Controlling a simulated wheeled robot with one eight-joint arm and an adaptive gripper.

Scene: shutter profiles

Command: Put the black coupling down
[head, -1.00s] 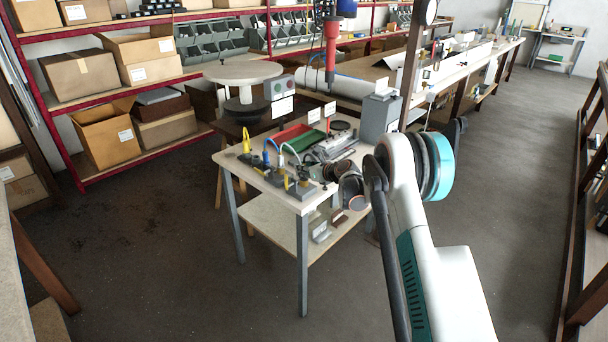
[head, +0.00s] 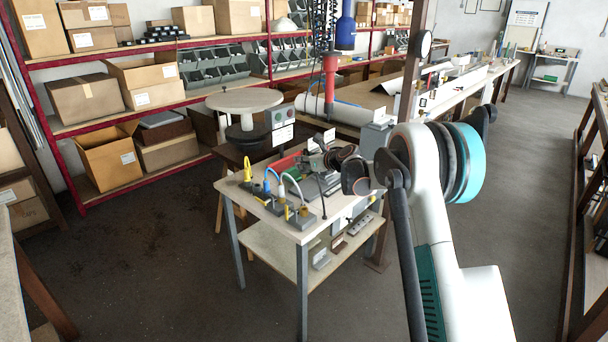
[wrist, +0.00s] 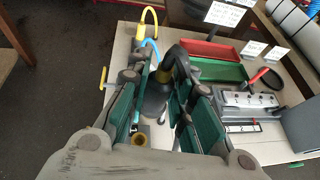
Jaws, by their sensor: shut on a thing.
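My gripper (wrist: 163,78) is shut on the black coupling (wrist: 155,98), which sits between the green finger pads in the wrist view. A dark curved piece (wrist: 182,60) rises beside it at the fingertips. The fingers and palm hide part of the coupling. In the head view my gripper (head: 328,153) is over the back right part of the small worktable (head: 232,184). The coupling cannot be made out clearly there. A yellow hose (head: 247,166), a blue hose (head: 267,175) and a white hose (head: 291,181) stand at the table's front left.
A red tray (wrist: 207,48) and a grey metal fixture (wrist: 245,103) lie on the table beyond my gripper. White label cards (wrist: 225,14) stand at the back. A grey box (head: 375,137) is at the right. A round-topped stand (head: 245,101) is behind the table.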

